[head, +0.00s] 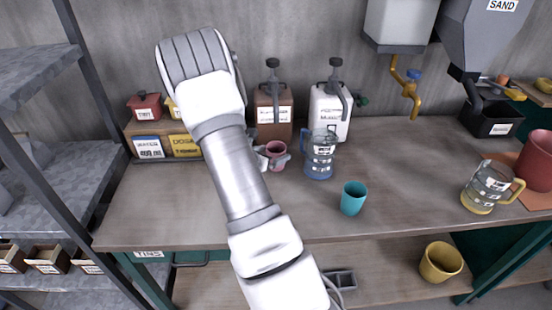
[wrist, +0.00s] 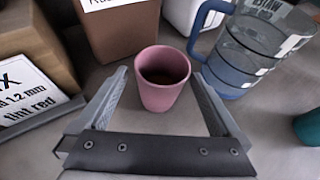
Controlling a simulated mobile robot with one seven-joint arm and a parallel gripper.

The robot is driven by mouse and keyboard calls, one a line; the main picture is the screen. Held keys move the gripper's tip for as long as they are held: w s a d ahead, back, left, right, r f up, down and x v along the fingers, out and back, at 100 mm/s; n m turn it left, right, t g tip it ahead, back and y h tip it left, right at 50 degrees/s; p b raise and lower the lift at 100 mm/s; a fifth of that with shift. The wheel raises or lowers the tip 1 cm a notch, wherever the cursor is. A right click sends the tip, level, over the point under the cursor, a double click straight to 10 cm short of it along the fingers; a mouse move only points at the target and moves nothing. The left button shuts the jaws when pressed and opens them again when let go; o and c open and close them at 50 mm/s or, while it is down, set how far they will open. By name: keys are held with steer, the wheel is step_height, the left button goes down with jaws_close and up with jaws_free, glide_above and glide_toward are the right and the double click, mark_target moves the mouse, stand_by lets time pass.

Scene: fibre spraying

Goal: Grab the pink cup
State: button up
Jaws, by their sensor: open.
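The pink cup (wrist: 163,80) stands upright on the bench in the wrist view, open end up, with a dark inside. My gripper (wrist: 160,88) is open, with one finger on the left of the cup and one on the right. Small gaps seem to show between the fingers and the cup wall. In the head view the pink cup (head: 276,152) stands in front of the brown dispenser. My gripper (head: 272,160) shows there only in part, beside my arm, which hides much of it.
A blue-handled measuring jug (head: 319,158) stands close to the right of the cup. A teal cup (head: 353,198) is nearer the front. The brown dispenser (head: 271,112) and white dispenser (head: 329,112) stand behind. The bench's front left (head: 150,210) is clear.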

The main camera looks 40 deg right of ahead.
steer(key=shift+a+f+x, duration=0.1)
steer(key=shift+f+x, duration=0.05)
steer(key=shift+x, duration=0.9)
steer(key=shift+a+f+x, duration=0.1)
steer(key=shift+f+x, duration=0.1)
steer(key=shift+x, duration=0.85)
steer(key=shift+f+x, duration=0.15)
steer(key=shift+x, duration=0.9)
steer(key=shift+s, duration=0.15)
steer(key=shift+c, duration=0.3)
steer(key=c, duration=1.4)
steer(key=shift+a+r, duration=0.1)
steer(key=shift+r, duration=0.1)
